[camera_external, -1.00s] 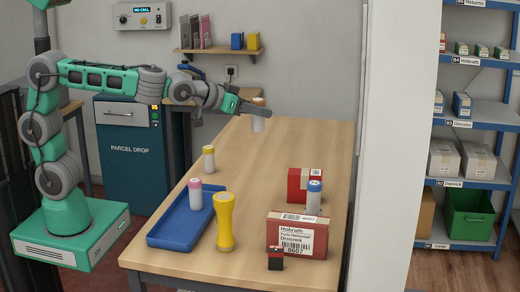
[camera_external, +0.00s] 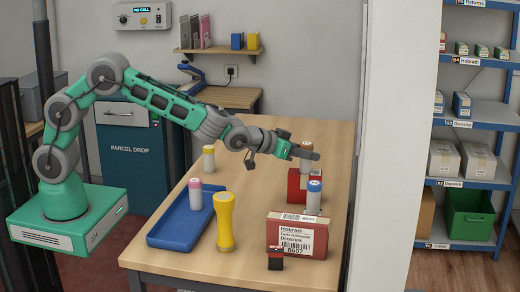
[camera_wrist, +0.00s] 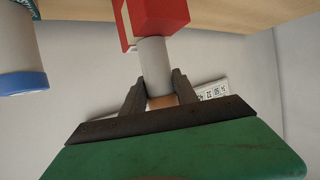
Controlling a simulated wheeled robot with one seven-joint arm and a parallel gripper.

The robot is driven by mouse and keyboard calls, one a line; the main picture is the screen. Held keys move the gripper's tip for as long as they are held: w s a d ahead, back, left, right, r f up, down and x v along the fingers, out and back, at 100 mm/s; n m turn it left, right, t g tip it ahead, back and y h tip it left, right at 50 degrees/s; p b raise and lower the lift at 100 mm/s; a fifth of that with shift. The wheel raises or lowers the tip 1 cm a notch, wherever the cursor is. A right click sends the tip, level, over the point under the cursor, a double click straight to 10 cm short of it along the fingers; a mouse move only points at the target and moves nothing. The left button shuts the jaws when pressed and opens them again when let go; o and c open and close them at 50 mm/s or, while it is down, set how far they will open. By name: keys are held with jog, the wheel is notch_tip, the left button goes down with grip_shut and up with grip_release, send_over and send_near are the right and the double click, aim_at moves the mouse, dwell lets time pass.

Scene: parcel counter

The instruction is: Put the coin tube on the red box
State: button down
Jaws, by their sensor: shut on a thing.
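My gripper (camera_external: 304,154) is shut on a white coin tube with a brown-orange cap (camera_external: 305,164), held upright just over the red box (camera_external: 296,190). In the wrist view the tube (camera_wrist: 154,62) is between both fingers (camera_wrist: 160,92), capped end toward me, and its far end meets the red box (camera_wrist: 160,15) in the picture. I cannot tell whether they touch. A blue-capped white tube (camera_external: 314,196) stands in front of the red box and hides part of it; it also shows in the wrist view (camera_wrist: 15,55).
A larger red labelled parcel (camera_external: 300,238) and a small black-and-red item (camera_external: 275,260) stand nearer the front. A yellow flared object (camera_external: 225,222), a blue tray (camera_external: 172,232) with a pink-capped tube (camera_external: 195,196), and a yellow-capped tube (camera_external: 209,160) are left. The table's back is clear.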

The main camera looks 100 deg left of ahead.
jog(key=shift+f+b, duration=0.1)
jog(key=shift+b, duration=0.3)
jog(key=c, duration=0.9)
grip_release()
jog(key=shift+c, duration=0.2)
jog(key=shift+r+p, duration=0.4)
jog(key=shift+p, duration=0.05)
jog(key=b+v, duration=0.3)
jog(key=v, duration=0.9)
jog(key=s+d+f+m+g+h, duration=0.3)
jog(key=s+d, duration=0.7)
jog(key=s, duration=0.4)
jog(key=s+d+f+m+g+h, duration=0.4)
jog(key=s+d, duration=0.6)
jog(key=s, duration=0.5)
notch_tip(320, 180, down, 2)
jog(key=shift+s+f+h, duration=0.2)
jog(key=shift+s+h, duration=0.05)
jog(key=shift+h, duration=0.35)
jog(key=shift+o, duration=0.3)
jog(key=shift+w, duration=0.15)
